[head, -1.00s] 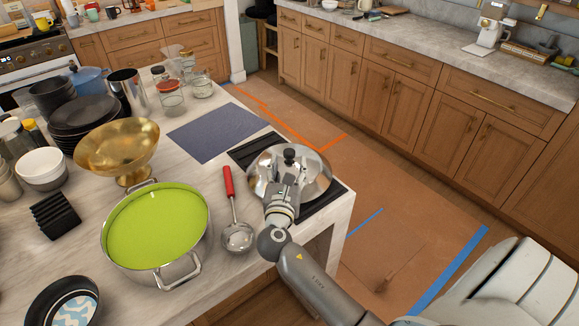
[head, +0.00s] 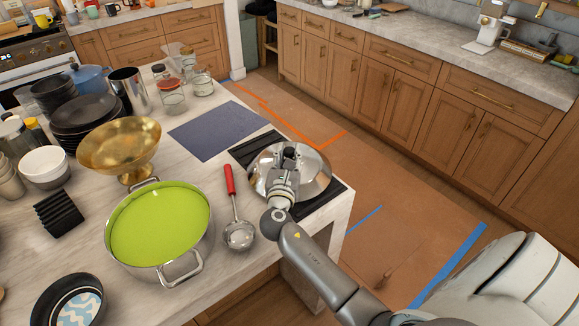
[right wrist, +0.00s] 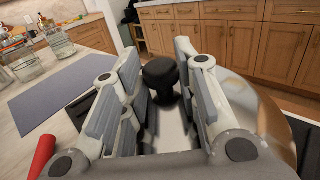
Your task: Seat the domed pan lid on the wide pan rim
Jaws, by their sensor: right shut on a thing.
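The domed pan lid (head: 319,178) is shiny metal with a black knob and sits over a dark mat at the island's right corner. My right gripper (head: 288,152) is at its top. In the right wrist view, the black knob (right wrist: 161,74) stands between the fingers of this gripper (right wrist: 160,85), shut on it. Whether the lid touches the mat cannot be told. The wide pan (head: 137,268), steel with two loop handles and bright green contents, stands open to the left of the lid. My left gripper is not in view.
A red-handled ladle (head: 238,234) lies between pan and lid. A gold bowl (head: 118,150) stands behind the pan. A blue-grey mat (head: 214,131) lies bare behind the ladle. Glass jars (head: 172,97) stand farther back, and a small dark pan (head: 48,296) is at front left.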

